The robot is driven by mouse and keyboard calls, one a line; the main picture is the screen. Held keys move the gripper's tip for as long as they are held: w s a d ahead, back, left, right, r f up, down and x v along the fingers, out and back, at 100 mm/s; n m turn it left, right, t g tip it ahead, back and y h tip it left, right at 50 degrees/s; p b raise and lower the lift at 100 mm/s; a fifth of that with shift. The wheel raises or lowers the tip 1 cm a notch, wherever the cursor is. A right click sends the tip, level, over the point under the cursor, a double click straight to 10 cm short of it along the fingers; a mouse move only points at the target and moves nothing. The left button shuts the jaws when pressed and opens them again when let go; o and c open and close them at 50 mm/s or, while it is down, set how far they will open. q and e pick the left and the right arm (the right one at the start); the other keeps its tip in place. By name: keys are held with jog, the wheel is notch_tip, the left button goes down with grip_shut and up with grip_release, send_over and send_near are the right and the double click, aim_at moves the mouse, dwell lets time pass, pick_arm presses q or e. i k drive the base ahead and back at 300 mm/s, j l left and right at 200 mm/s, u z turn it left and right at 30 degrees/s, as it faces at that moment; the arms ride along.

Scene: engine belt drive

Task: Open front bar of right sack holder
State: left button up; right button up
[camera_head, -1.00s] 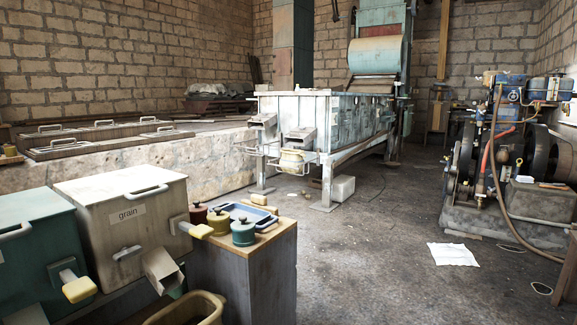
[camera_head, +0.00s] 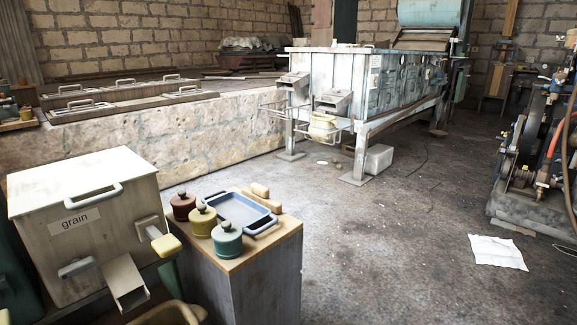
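A white, worn machine (camera_head: 345,85) on legs stands beyond the open floor. Two metal spouts stick out of its near end. Under the nearer, right spout (camera_head: 333,101) is a wire holder (camera_head: 339,134) with a small yellowish container (camera_head: 322,127) at it. Under the left spout (camera_head: 292,83) is another wire holder (camera_head: 271,108), which looks empty. The bars are thin and small here, and I cannot tell whether the right front bar is open or shut. Neither of my grippers is in view.
A grain box (camera_head: 85,225) and a cabinet (camera_head: 250,270) with lidded pots and a blue tray (camera_head: 240,212) stand at the near left. A stone platform (camera_head: 170,145) runs behind. An engine stands at the right. The floor (camera_head: 400,230) between is mostly clear, with a paper sheet (camera_head: 497,251).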

aim_at(297, 130)
jog(key=i+l, duration=0.45)
jog(key=l, duration=0.15)
jog(key=i+l, duration=0.45)
jog(key=l, duration=0.15)
jog(key=i+l, duration=0.45)
jog(key=l, duration=0.15)
jog(key=i+l, duration=0.45)
jog(key=l, duration=0.15)
jog(key=i+l, duration=0.15)
jog(key=i, duration=0.25)
jog(key=i+l, duration=0.15)
jog(key=i, duration=0.3)
jog(key=i+l, duration=0.15)
jog(key=i, duration=0.25)
